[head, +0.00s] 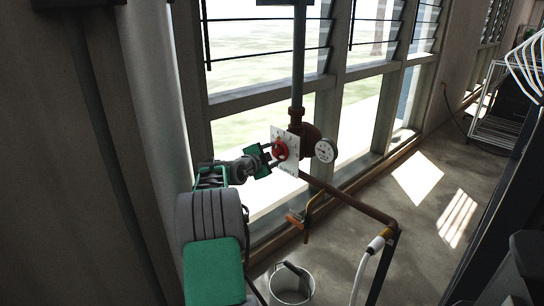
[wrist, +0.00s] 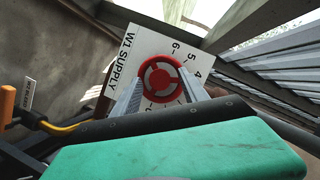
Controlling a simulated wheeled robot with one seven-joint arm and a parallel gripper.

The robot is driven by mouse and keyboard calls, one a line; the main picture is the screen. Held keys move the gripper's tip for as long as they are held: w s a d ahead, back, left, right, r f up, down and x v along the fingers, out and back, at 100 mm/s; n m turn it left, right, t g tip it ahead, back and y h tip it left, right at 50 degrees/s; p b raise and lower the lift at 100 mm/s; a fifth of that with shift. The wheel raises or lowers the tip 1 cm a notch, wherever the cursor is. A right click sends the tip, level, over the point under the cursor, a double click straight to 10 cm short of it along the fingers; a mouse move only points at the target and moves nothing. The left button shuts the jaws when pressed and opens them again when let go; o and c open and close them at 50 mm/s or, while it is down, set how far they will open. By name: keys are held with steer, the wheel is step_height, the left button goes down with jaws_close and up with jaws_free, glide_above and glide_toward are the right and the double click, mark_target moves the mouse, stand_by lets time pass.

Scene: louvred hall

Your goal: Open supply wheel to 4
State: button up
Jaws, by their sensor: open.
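The supply wheel (head: 280,150) is a small red handwheel on a white plate on the brown pipework by the windows. In the wrist view the red wheel (wrist: 160,78) sits on the white dial plate (wrist: 128,50), lettered "W1 SUPPLY", with a scale whose 4, 5 and 6 show at its upper right. The lower part of the scale is hidden by my gripper. My gripper (head: 272,158) is at the wheel. In the wrist view its open fingers (wrist: 162,100) stand on the left and right of the wheel; I cannot tell whether they touch it. The wheel's pointer is not clear.
A round gauge (head: 325,151) is right of the plate. A brown pipe (head: 345,198) runs right and down, with an orange-handled valve (head: 295,219) below. Open floor lies to the right.

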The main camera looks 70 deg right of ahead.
steer(key=shift+c, duration=0.5)
jaws_close()
steer(key=shift+n+g+y, duration=0.3)
steer(key=shift+n+y, duration=0.1)
steer(key=shift+n, duration=0.3)
steer(key=shift+o, duration=0.5)
jaws_free()
steer(key=shift+a+r, duration=0.1)
steer(key=p+v, duration=0.1)
steer(key=v, duration=0.6)
steer(key=shift+a+p, duration=0.3)
